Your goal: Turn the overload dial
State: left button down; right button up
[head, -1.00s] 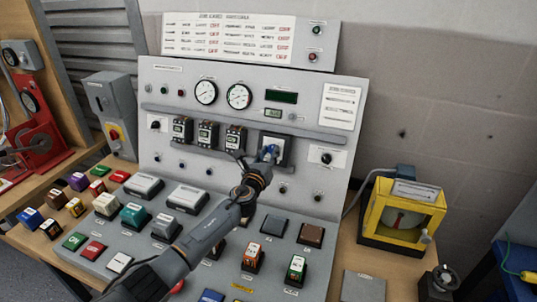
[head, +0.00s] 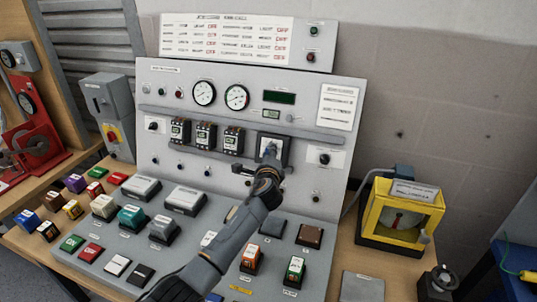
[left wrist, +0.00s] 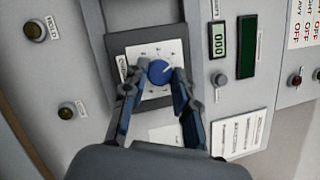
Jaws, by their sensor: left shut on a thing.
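The overload dial is a round blue knob (left wrist: 160,72) on a white scale plate (left wrist: 141,53) inside a dark square frame. In the left wrist view my left gripper (left wrist: 157,82) has its two fingers on either side of the knob, shut on it. In the head view the dial's dark frame (head: 284,149) is on the upright panel, right of the breakers. My left gripper (head: 269,155) reaches up to it there and partly hides the knob. My right gripper is not in view.
Several breakers (head: 205,136) stand left of the dial, with two gauges (head: 237,97) above. A knob on a white plate (head: 324,157) is to the right. Several blocks sit on the sloping console below. A yellow meter (head: 402,214) stands at the right.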

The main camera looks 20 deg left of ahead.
pick_arm(q)
jog(key=shift+n, duration=0.7)
jog(key=c, duration=1)
grip_release()
jog(key=shift+c, duration=0.2)
jog(key=v, duration=1.2)
jog(key=shift+d+r, duration=0.2)
jog(key=shift+w, duration=0.15)
